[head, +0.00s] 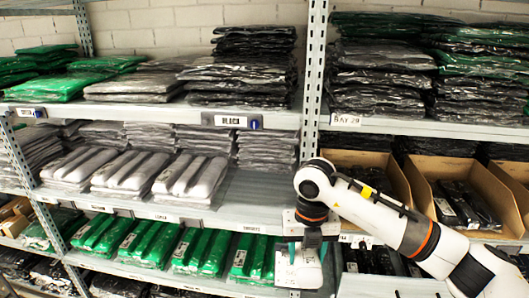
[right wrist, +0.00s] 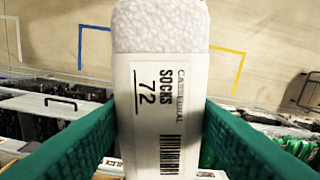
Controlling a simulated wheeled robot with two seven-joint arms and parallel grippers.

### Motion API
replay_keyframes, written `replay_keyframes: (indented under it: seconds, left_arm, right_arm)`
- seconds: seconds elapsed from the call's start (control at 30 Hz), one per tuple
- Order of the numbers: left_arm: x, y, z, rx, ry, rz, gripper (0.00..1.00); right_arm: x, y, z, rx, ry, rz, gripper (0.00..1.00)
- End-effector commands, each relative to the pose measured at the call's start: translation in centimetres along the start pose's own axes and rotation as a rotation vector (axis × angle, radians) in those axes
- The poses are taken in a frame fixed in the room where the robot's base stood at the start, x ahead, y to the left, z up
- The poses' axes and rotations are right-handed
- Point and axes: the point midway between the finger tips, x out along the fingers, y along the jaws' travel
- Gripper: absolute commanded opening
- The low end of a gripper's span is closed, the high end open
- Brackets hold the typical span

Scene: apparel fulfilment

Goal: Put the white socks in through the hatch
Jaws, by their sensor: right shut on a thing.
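My right gripper (head: 303,262) hangs in front of the shelf at the lower centre of the head view. In the right wrist view its two green fingers (right wrist: 160,112) are shut on a white socks pack (right wrist: 160,30). The pack has fuzzy white fabric and a white label reading "SOCKS 72" with a barcode. It stands lengthwise between the fingers and reaches beyond them. In the head view the held pack is small and partly hidden by the gripper. My left gripper is not in view. I see no hatch in either view.
Light sock packs (head: 190,178) lie on the middle shelf, with bare shelf (head: 250,195) to their right. Green packs (head: 198,250) fill the shelf below. Open cardboard boxes (head: 503,180) stand at right. A steel upright (head: 312,80) rises near my right gripper.

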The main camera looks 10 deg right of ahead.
Motion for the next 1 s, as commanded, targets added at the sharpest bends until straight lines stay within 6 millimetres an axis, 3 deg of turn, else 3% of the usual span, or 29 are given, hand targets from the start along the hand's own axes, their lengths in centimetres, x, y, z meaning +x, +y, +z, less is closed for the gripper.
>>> replay_keyframes:
  seconds: [1.0]
  left_arm:
    - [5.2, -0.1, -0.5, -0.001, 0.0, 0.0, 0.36]
  right_arm:
    - [4.8, 3.9, 7.1, -2.451, 0.004, 0.017, 0.28]
